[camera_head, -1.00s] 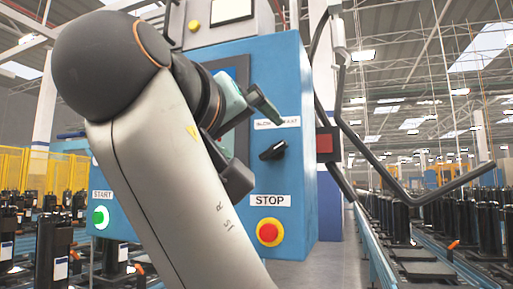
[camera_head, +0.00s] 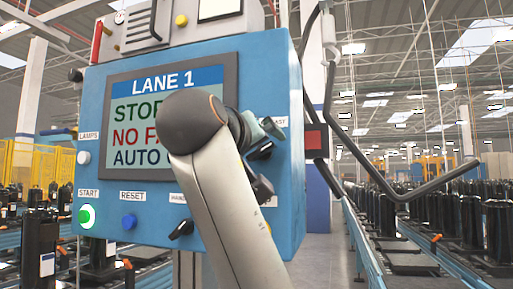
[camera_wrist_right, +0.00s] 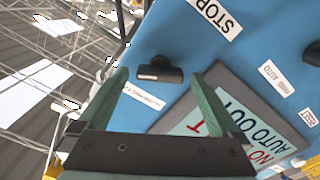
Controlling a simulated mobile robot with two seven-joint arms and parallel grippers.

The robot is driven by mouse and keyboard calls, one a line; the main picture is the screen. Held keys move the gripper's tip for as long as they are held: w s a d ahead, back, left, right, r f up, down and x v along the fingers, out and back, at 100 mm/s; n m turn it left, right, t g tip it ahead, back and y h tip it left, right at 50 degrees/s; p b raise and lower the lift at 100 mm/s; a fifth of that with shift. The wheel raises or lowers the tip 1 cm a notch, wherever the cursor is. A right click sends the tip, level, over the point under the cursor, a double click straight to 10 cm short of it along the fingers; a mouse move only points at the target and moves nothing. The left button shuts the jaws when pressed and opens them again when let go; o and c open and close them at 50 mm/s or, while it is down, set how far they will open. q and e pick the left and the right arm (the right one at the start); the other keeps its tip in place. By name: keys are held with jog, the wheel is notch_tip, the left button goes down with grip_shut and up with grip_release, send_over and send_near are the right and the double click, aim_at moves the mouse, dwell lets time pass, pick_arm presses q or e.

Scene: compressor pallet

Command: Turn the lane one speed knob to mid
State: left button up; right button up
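The lane one speed knob is a black bar-shaped knob (camera_head: 262,150) on the right part of the blue panel (camera_head: 284,85). Its label, partly hidden in the head view, ends in FAST. My right gripper (camera_head: 266,158) is at the panel, its fingers above and below the knob. In the right wrist view my gripper (camera_wrist_right: 158,76) is open, and the knob (camera_wrist_right: 172,76) shows between and just beyond its green fingertips. I cannot tell whether a finger touches it. In the head view the knob's bar slants up to the right. My left gripper is not in view.
The screen (camera_head: 127,120) reads LANE 1 and is partly hidden by my right arm. Below are a green START button (camera_head: 87,215), a blue RESET button (camera_head: 129,222) and another black selector (camera_head: 181,229). The STOP button is almost hidden behind my arm. A conveyor (camera_head: 375,235) stands right.

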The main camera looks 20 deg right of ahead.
jog(key=c, duration=1.3)
jog(key=shift+c, duration=0.2)
jog(key=shift+n, duration=0.3)
jog(key=n, duration=0.5)
jog(key=shift+a+f, duration=0.1)
jog(key=n, duration=0.4)
jog(key=shift+f+n, duration=0.1)
jog(key=shift+n, duration=0.9)
jog(key=o, duration=1.4)
